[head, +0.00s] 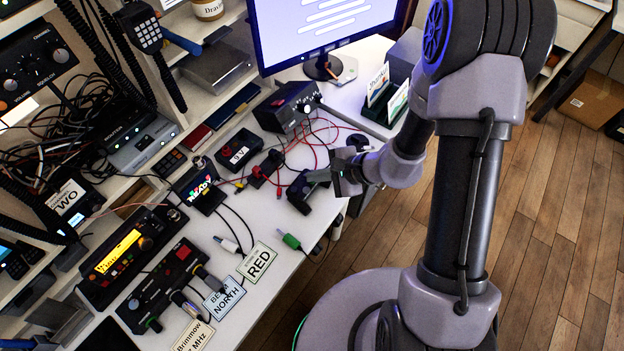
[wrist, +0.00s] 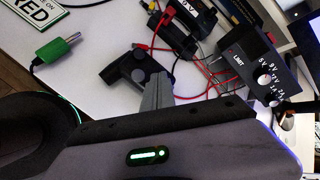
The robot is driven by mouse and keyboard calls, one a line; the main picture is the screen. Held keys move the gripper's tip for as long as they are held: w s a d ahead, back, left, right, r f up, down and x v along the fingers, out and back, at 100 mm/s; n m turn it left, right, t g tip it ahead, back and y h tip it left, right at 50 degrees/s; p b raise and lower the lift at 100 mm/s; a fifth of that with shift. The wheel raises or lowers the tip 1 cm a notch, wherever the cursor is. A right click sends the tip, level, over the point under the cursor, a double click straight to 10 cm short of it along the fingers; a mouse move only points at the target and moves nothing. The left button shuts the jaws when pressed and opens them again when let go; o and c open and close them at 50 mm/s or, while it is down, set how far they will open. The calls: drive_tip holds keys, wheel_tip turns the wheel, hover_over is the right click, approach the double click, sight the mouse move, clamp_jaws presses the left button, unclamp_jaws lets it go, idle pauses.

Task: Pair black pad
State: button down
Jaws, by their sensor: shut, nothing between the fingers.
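The black pad (head: 301,193) is a dark game controller lying on the white desk near its front edge. In the wrist view the pad (wrist: 130,72) shows its handles and a stick. My gripper (head: 316,177) is shut and empty, its fingertips at the pad's right side. In the wrist view the shut fingers (wrist: 158,88) reach up beside the pad's right handle. I cannot tell whether they touch it. A small black console (head: 203,192) with colourful letters on its screen stands left of the pad.
A black supply box (head: 288,106) with tangled red leads stands behind the pad. A monitor (head: 320,35) and a card holder (head: 384,100) stand at the back right.

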drive_tip(key=shift+r, duration=0.1)
drive_tip(key=shift+r+p, duration=0.3)
drive_tip(key=shift+r, duration=0.35)
wheel_tip(320, 180, up, 5)
drive_tip(key=p, duration=0.3)
idle(0.4)
idle(0.4)
